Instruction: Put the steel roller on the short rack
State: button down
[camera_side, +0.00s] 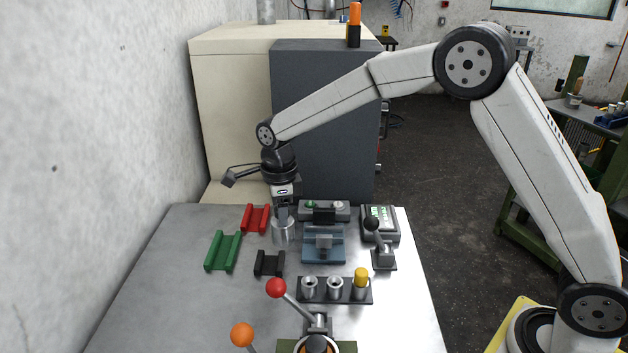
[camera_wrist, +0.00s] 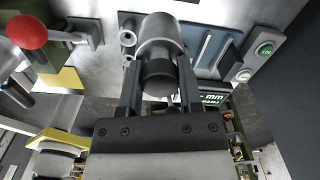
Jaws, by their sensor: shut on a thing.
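The steel roller (camera_side: 283,234) is a bright grey cylinder, upright under my gripper (camera_side: 283,213) in the side view. In the wrist view the roller (camera_wrist: 159,34) sits with a dark end section between the two fingers of my gripper (camera_wrist: 159,78), which is shut on it. I cannot tell whether its lower end touches the table. Three channel-shaped racks are near it: a black rack (camera_side: 269,264), which looks shortest, just in front and left; a red rack (camera_side: 255,218) to its left; a longer green rack (camera_side: 222,251) further left.
A blue fixture (camera_side: 323,245) stands close to the roller's right. A dark block with cups and a yellow-topped pin (camera_side: 361,279) is in front. Levers with red (camera_side: 276,287) and orange (camera_side: 241,334) knobs rise nearer the camera. The table's left front is clear.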

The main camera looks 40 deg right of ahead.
jog(key=w+f, duration=0.4)
jog(key=f, duration=0.1)
jog(key=shift+w+a+f, duration=0.15)
jog(key=shift+w+a, duration=0.2)
jog(key=shift+w, duration=0.05)
jog(key=shift+w+f, duration=0.15)
jog(key=shift+f, duration=0.8)
jog(key=shift+w+f, duration=0.1)
jog(key=shift+f, duration=0.8)
jog(key=shift+f, duration=0.15)
jog(key=shift+c, duration=1.4)
grip_release()
notch_tip(320, 180, up, 12)
